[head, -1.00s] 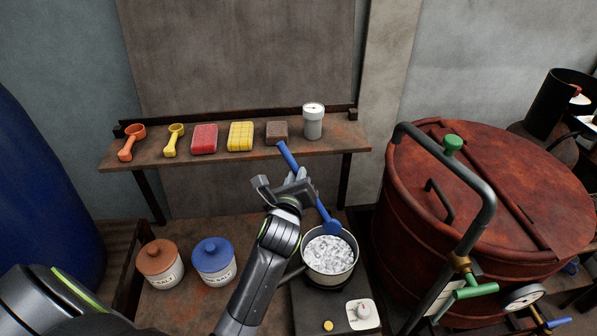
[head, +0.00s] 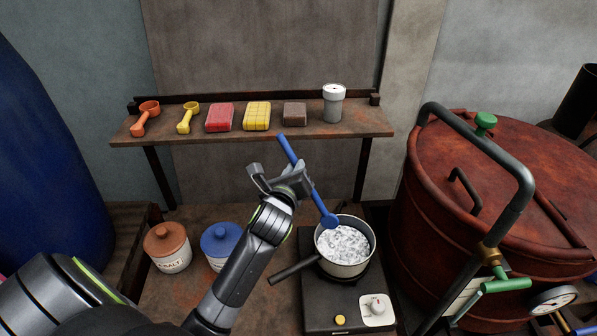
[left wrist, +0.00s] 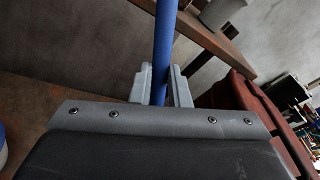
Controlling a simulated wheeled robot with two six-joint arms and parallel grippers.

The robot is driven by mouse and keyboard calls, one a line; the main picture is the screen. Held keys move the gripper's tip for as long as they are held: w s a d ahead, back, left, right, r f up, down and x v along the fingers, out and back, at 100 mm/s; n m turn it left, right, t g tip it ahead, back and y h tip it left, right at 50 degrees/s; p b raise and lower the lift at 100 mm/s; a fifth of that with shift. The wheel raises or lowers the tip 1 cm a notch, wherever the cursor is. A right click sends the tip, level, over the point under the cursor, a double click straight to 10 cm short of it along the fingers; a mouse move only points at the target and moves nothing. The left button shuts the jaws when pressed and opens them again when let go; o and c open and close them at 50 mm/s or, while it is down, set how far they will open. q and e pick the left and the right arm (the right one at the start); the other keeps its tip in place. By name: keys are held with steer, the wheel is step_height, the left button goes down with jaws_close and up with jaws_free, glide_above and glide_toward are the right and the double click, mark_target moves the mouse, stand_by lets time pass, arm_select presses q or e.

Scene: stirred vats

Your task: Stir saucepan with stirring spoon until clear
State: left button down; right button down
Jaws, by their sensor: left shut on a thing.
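The saucepan (head: 344,266) stands on a dark hot plate (head: 320,305), its dark handle pointing to the lower left. It holds a whitish, lumpy, cloudy content (head: 343,244). My left gripper (head: 297,180) is shut on the shaft of the blue stirring spoon (head: 318,203), above and to the left of the pan. The spoon is tilted, with its bowl end at the pan's upper left rim; I cannot tell whether it touches the content. In the left wrist view the blue shaft (left wrist: 164,50) runs between the fingers. My right gripper is not in view.
A shelf (head: 250,136) behind holds an orange scoop (head: 146,117), a yellow scoop (head: 188,118), colored blocks and a grey-white shaker (head: 333,105). Lidded jars (head: 167,246) stand left of the hot plate. A large red vat (head: 475,200) with piping stands close on the right.

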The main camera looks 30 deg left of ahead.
arm_select(q)
steer(key=d+f+b, duration=0.3)
steer(key=d+f, duration=0.2)
steer(key=f, duration=0.2)
steer(key=shift+w+f, duration=0.15)
steer(key=shift+f, duration=0.2)
stand_by(0.5)
